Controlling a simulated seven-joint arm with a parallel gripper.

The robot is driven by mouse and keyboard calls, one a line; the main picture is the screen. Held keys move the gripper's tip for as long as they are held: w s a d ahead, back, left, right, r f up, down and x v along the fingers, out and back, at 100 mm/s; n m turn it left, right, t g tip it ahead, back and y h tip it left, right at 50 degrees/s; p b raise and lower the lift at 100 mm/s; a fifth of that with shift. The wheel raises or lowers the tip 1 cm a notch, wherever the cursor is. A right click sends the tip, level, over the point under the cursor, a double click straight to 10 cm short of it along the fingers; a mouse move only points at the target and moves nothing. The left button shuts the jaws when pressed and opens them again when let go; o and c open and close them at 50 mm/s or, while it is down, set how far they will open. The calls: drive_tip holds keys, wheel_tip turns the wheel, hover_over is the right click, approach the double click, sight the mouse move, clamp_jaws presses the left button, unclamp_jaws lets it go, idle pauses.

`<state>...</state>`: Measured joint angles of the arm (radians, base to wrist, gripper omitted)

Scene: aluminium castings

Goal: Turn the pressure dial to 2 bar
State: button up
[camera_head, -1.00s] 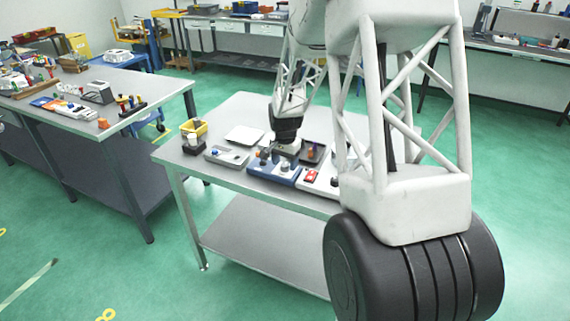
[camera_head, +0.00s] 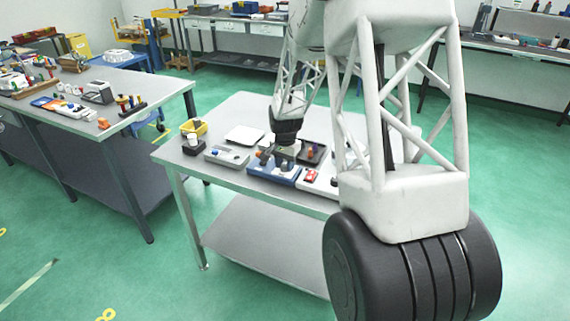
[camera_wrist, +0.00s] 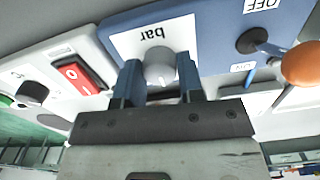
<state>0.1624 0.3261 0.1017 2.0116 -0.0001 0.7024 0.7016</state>
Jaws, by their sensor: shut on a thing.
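The pressure dial (camera_wrist: 160,68) is a grey round knob on a white plate (camera_wrist: 125,45) marked "bar", which reads upside down in the wrist view. The plate is on a blue panel (camera_wrist: 215,20), which also shows in the head view (camera_head: 257,169) on the near table. My gripper (camera_wrist: 159,75) has one finger on each side of the dial and is shut on it. The dial's pointer and scale numbers are too small or hidden to read. In the head view my gripper (camera_head: 283,160) is down at the blue panel.
An orange-knobbed lever (camera_wrist: 300,64) stands by an OFF label on the blue panel, close right of my gripper in the wrist view. A white panel with a red rocker switch (camera_wrist: 80,76) and a black knob (camera_wrist: 32,92) is on the left. A scale (camera_head: 227,155) stands nearby.

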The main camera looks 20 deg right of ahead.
sight(285, 164)
drive_tip(key=shift+n, duration=0.3)
drive_tip(key=n, duration=0.4)
drive_tip(key=shift+n, duration=0.4)
drive_tip(key=n, duration=0.4)
drive_tip(key=shift+n, duration=0.3)
drive_tip(key=o, duration=0.9)
drive_tip(key=shift+r, duration=0.15)
drive_tip(key=shift+r, duration=3.75)
